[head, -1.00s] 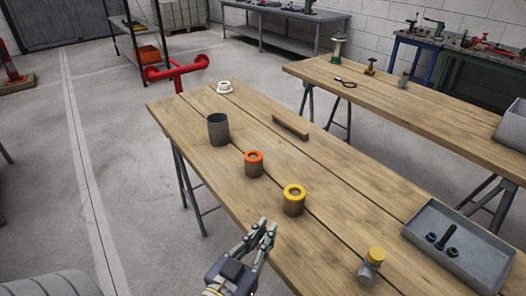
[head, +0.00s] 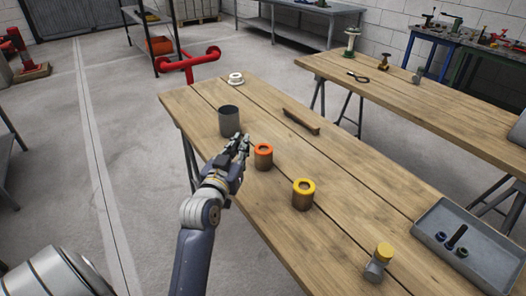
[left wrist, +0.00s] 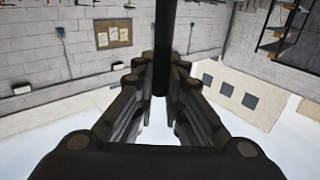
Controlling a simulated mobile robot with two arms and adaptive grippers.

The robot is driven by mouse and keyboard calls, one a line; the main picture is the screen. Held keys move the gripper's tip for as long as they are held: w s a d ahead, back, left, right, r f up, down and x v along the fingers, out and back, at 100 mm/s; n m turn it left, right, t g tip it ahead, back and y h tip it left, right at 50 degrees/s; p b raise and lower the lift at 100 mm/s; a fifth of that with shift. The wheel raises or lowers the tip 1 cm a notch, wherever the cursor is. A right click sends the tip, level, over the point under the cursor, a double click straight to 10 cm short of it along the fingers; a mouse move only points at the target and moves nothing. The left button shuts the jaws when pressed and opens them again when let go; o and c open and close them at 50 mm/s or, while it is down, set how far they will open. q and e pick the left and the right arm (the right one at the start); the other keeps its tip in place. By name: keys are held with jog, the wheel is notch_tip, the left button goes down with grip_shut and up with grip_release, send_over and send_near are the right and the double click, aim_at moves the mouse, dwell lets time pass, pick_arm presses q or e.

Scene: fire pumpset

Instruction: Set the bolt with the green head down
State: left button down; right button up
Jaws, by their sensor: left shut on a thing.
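My left gripper (head: 243,140) is over the left edge of the near wooden table (head: 345,222), between the dark grey cup (head: 229,121) and the orange-ringed cup (head: 263,157) in the picture. In the left wrist view its fingers (left wrist: 163,105) are shut on the dark, straight shank of a bolt (left wrist: 165,45), which runs to the top of that view. No green head shows on it; that end is hidden or out of view. Whether the gripper touches the cups cannot be told. My right gripper is not in view.
A yellow-ringed cup (head: 303,194), a yellow-capped metal part (head: 378,262), a white ring (head: 236,79) and a brown bar (head: 301,121) stand on the near table. A grey tray (head: 490,275) holds blue and dark parts. Bare wood lies between these.

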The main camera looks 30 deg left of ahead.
pick_arm(q)
jog(key=w+a+f, duration=0.1)
jog(key=w, duration=0.4)
jog(key=w+a+f+p, duration=0.1)
jog(key=w, duration=0.4)
jog(key=w+a+f+p, duration=0.1)
jog(key=w, duration=0.4)
jog(key=shift+w+f, duration=0.4)
jog(key=shift+f, duration=0.45)
jog(key=shift+f, duration=0.2)
jog(key=c, duration=1.7)
grip_release()
jog(key=shift+s, duration=0.1)
